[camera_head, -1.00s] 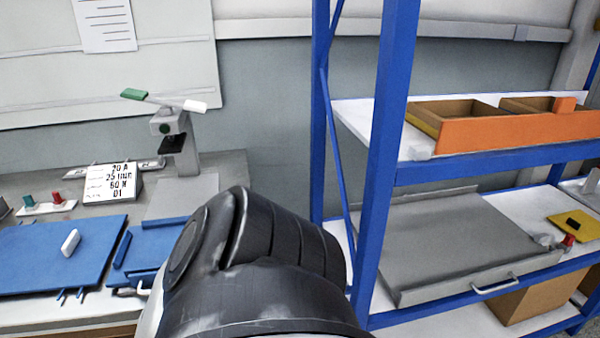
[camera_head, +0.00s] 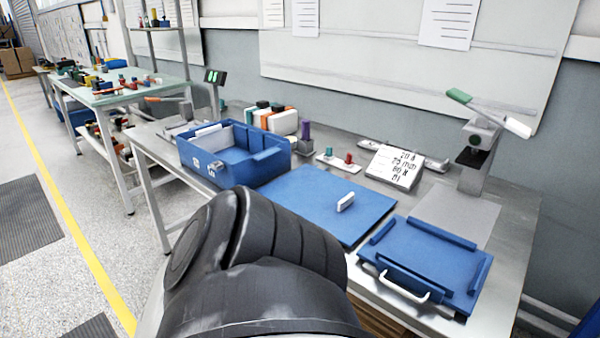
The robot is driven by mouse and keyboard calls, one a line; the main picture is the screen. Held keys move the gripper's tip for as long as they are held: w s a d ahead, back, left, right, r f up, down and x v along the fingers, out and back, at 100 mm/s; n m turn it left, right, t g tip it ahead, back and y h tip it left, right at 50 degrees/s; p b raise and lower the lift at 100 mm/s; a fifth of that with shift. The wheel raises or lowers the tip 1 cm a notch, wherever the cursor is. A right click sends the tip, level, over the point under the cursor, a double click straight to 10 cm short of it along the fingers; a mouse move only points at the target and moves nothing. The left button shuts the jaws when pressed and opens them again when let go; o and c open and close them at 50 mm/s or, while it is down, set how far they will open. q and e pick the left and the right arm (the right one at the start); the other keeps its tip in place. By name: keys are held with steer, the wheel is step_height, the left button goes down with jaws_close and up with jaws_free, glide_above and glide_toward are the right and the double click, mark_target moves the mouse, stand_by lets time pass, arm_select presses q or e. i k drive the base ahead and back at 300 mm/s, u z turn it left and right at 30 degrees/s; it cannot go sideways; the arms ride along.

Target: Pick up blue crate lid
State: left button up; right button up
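The blue crate lid (camera_head: 312,197) lies flat on the grey workbench. It is a thin blue panel with a small white upright grip near its middle. The open blue crate (camera_head: 262,170) stands on the bench to its left, with raised walls and white labels on its front. Neither of my grippers shows in this view. A large black rounded part of my own body fills the lower middle and hides the bench's front edge and perhaps the lid's near-left corner.
A blue tray (camera_head: 430,253) with raised rails and a white front handle lies right of the lid. Behind stand a white label block (camera_head: 396,168), small green and red knobs, and a grey test stand (camera_head: 478,165). Open floor with a yellow line lies at left.

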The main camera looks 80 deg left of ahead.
mark_target(346, 209)
steer(key=u, duration=2.7)
